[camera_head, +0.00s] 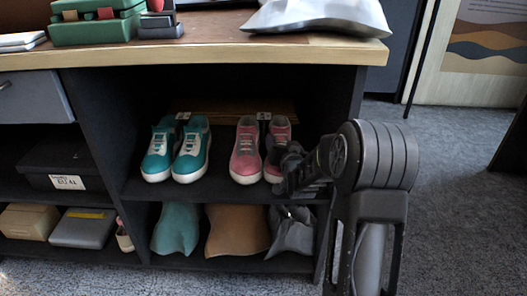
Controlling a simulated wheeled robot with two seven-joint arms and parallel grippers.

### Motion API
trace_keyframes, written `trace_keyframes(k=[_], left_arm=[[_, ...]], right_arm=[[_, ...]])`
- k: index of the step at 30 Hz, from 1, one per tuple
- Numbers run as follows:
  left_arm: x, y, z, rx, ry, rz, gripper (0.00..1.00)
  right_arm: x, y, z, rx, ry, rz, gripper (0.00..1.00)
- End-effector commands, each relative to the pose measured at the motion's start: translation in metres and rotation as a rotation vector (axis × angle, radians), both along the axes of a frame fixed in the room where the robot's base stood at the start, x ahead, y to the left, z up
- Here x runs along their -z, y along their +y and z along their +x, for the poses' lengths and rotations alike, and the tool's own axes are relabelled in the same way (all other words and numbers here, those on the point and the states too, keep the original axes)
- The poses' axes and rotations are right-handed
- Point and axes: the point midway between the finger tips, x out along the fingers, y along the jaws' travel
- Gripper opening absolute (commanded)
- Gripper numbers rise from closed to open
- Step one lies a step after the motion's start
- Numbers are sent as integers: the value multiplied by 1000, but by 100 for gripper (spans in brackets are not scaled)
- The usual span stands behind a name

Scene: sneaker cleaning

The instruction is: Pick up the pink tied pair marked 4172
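A pair of pink sneakers (246,155) with white soles stands side by side on the upper shelf of the open cabinet. A small dark tag with a white mark (264,116) sits at the heel end between them; its number is too small to read. My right gripper (284,165) reaches in from the right at the right-hand pink shoe and hides part of its front. I cannot tell whether it touches the shoe, or whether its dark fingers are open or shut. My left gripper is not in view.
A teal sneaker pair (192,152) stands left of the pink pair on the same shelf (215,190). Below are teal, tan (236,231) and grey bags. The wooden countertop (215,52) overhangs the shelf. A dark divider (105,130) bounds the left; carpet is free at right.

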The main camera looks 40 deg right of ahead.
Motion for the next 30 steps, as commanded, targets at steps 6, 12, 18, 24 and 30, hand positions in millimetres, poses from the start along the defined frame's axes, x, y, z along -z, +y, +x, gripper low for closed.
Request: trace_keyframes(k=[6,12,18,24,30], left_arm=[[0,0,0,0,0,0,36],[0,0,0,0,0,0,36],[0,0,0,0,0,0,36],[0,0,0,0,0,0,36],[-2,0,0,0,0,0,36]], right_arm=[[0,0,0,-1,0,0,40],[0,1,0,-1,0,0,24],[0,1,0,-1,0,0,8],[-3,0,1,0,-7,-1,0],[-6,0,1,0,-7,-1,0]])
